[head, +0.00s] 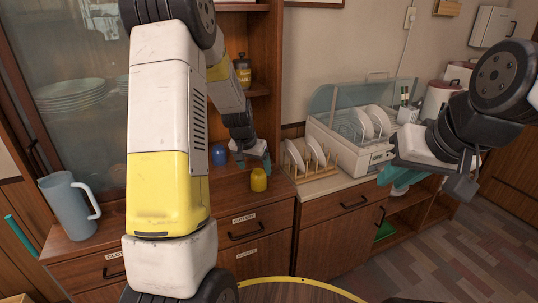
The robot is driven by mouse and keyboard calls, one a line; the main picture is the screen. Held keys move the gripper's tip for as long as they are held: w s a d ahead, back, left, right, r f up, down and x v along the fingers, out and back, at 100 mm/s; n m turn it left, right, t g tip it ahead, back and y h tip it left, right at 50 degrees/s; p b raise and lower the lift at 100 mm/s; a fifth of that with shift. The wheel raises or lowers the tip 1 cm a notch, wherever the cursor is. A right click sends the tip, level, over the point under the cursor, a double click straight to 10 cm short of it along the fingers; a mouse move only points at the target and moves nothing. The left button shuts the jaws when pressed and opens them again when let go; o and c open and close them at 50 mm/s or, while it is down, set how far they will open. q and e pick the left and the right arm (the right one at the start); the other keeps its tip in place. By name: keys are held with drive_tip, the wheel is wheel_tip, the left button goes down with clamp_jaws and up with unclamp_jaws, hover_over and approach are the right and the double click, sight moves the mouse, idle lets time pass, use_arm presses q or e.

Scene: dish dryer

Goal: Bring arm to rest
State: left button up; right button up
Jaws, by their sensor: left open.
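My left arm comes down large in the left middle of the head view. Its gripper (252,163) is open and appears empty, over the wooden cabinet top. A yellow mug (258,180) stands just below and in front of its fingertips in the picture. A blue mug (219,155) stands to its left, partly hidden by my arm. My right gripper (425,178) hangs at the right, in front of the dish dryer counter.
A blue-grey pitcher (69,207) stands on the cabinet top at left. A dish dryer (345,150) with plates and a wooden rack (305,160) stand on the counter. A round yellow-edged surface (300,283) is at the bottom. Open floor (470,255) lies at right.

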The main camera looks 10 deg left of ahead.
use_arm(q)
drive_tip(key=s+d+r+n+h, duration=0.1)
drive_tip(key=s+d+r, duration=0.1)
drive_tip(key=s+r, duration=0.55)
drive_tip(key=s+d+r, duration=0.2)
drive_tip(key=s+r, duration=0.4)
drive_tip(key=r, duration=0.3)
drive_tip(key=s+r, duration=0.2)
drive_tip(key=s, duration=0.6)
drive_tip(key=s+d+r+t, duration=0.1)
drive_tip(key=s+r, duration=0.1)
drive_tip(key=s, duration=0.6)
drive_tip(key=shift+s+d+r+n+t, duration=0.15)
drive_tip(key=shift+s+r+n+t, duration=0.15)
drive_tip(key=shift+s+r, duration=0.1)
drive_tip(key=shift+w, duration=0.1)
